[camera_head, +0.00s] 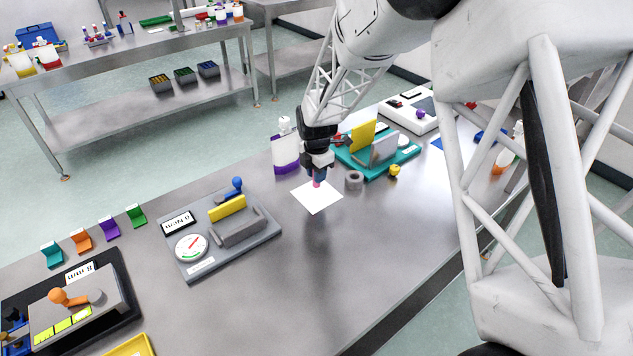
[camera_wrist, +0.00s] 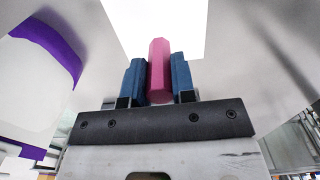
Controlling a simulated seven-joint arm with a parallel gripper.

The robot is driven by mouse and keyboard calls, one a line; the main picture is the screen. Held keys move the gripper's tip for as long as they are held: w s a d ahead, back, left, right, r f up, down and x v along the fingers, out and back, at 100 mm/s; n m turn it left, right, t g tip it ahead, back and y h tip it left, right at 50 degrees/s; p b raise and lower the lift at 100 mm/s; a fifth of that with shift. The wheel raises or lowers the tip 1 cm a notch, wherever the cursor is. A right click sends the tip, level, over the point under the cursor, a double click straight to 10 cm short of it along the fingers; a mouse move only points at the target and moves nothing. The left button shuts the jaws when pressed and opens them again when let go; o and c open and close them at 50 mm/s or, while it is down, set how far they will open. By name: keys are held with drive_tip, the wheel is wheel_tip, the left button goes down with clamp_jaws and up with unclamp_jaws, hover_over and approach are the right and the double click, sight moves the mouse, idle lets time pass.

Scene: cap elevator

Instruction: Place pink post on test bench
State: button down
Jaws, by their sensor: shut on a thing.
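The pink post (camera_wrist: 159,72) stands between the two blue fingers of my gripper (camera_wrist: 158,84) in the wrist view, its tip reaching past them. In the head view my gripper (camera_head: 317,174) points down over a white square sheet (camera_head: 316,198), with only a small pink end (camera_head: 317,184) showing below the fingers. I cannot tell whether the post touches the sheet. A grey fixture with a round gauge, a yellow block and a blue-knobbed lever (camera_head: 202,262) sits left of my gripper. Nothing in view is plainly marked as the test bench.
A grey ring (camera_head: 354,180) lies right of the sheet, near a teal fixture (camera_head: 403,155) and a small yellow part (camera_head: 394,170). A purple-banded bottle (camera_head: 285,152) stands close behind my gripper. A black-based fixture (camera_head: 117,288) is at the left. The front middle of the steel table (camera_head: 335,265) is clear.

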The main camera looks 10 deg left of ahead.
sight(316, 186)
drive_tip(key=shift+f, duration=1.75)
drive_tip(key=shift+f, duration=0.1)
drive_tip(key=c, duration=0.9)
unclamp_jaws()
drive_tip(key=shift+c, duration=0.2)
wheel_tip(316, 186, up, 12)
drive_tip(key=shift+r, duration=0.15)
